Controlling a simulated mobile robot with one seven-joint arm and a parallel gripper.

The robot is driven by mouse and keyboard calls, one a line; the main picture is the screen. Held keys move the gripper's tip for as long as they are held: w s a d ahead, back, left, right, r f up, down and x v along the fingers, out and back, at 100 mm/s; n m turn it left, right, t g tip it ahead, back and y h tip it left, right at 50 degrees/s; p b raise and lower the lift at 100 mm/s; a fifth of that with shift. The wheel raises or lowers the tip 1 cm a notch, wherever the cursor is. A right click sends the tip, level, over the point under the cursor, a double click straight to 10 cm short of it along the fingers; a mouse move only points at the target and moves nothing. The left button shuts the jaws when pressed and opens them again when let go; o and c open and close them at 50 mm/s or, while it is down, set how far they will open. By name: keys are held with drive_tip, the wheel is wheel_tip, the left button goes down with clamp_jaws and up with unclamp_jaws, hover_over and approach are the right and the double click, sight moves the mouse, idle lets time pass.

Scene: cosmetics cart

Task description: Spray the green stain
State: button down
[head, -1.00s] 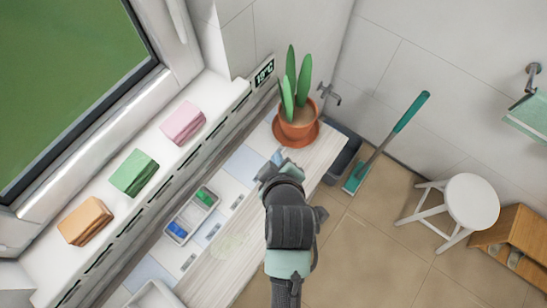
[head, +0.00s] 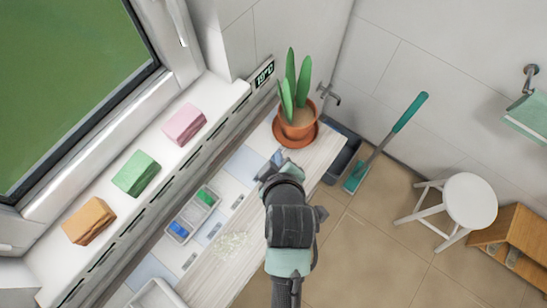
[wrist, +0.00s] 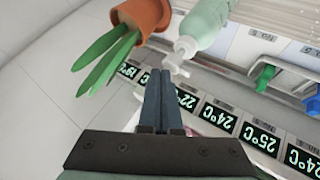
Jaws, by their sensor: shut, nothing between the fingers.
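A pale green spray bottle (wrist: 208,22) with a white nozzle (wrist: 178,58) shows at the top of the wrist view. My gripper (wrist: 160,74) is shut and empty, with its fingertips close beside the nozzle; I cannot tell whether they touch it. In the head view my gripper (head: 276,158) is over the counter, just below the potted plant, and the arm hides the bottle. A pale, whitish-green speckled patch (head: 230,243) lies on the wooden counter (head: 215,275), left of my arm.
A potted plant (head: 297,120) stands at the counter's far end. A tray with green and blue items (head: 192,215) lies left of the patch. Pink (head: 185,123), green (head: 136,173) and orange (head: 89,221) folded cloths lie on the sill. A stool (head: 469,201) stands right.

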drive_tip(key=shift+r, duration=0.1)
wheel_tip(320, 180, up, 6)
drive_tip(key=p, duration=0.6)
idle(0.6)
